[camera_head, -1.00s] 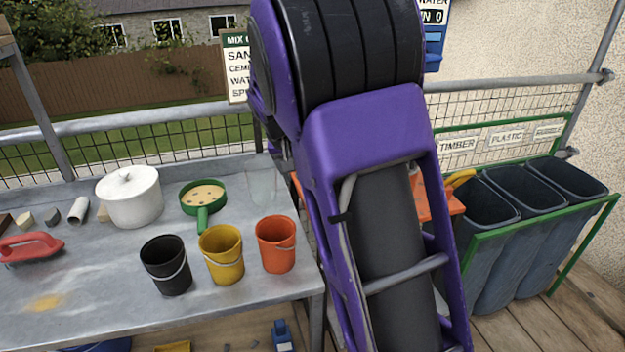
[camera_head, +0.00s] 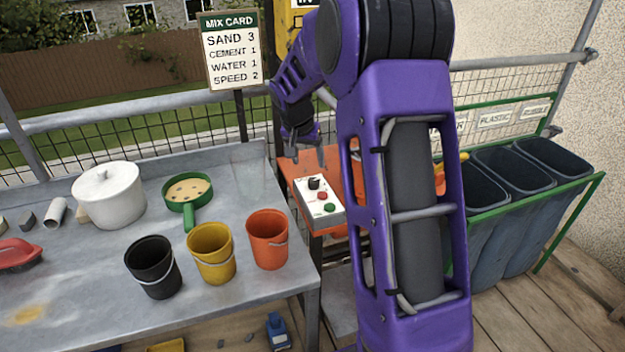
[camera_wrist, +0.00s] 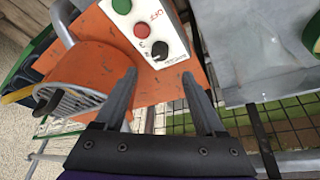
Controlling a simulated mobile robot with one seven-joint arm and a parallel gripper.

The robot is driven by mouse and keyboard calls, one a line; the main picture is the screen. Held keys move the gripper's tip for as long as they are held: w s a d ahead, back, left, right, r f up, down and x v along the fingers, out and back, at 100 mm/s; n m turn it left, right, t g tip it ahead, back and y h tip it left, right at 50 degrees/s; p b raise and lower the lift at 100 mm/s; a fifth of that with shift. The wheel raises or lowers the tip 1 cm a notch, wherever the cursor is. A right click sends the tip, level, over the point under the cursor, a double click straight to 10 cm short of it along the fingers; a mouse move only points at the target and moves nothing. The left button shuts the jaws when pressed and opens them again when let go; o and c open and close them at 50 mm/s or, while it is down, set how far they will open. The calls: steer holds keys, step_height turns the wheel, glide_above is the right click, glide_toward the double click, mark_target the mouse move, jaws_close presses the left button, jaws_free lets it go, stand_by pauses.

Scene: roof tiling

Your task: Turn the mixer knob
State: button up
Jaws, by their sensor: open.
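The mixer knob (camera_head: 313,183) is a small black knob at the far end of a white control box (camera_head: 327,212). The box sits on an orange panel beside the grey table, with a red and a green button nearer me. In the wrist view the knob (camera_wrist: 160,50) shows ahead of the fingertips, with its pointer detail too small to read. My gripper (camera_head: 306,155) hangs above and just beyond the knob, apart from it. In the wrist view my gripper (camera_wrist: 160,78) is open and empty, its fingers spread wide on either side of the knob in the picture.
A mix card (camera_head: 232,55) behind the table reads sand 3, cement 1, water 1, speed 2. Black, yellow and orange (camera_head: 267,240) buckets stand on the table (camera_head: 90,270) left of the box. Bins (camera_head: 525,180) stand right.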

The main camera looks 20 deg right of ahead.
mark_target(313, 180)
steer(key=x, duration=1)
steer(key=shift+s+b, duration=0.1)
steer(key=shift+b, duration=0.25)
steer(key=shift+c, duration=0.2)
jaws_close()
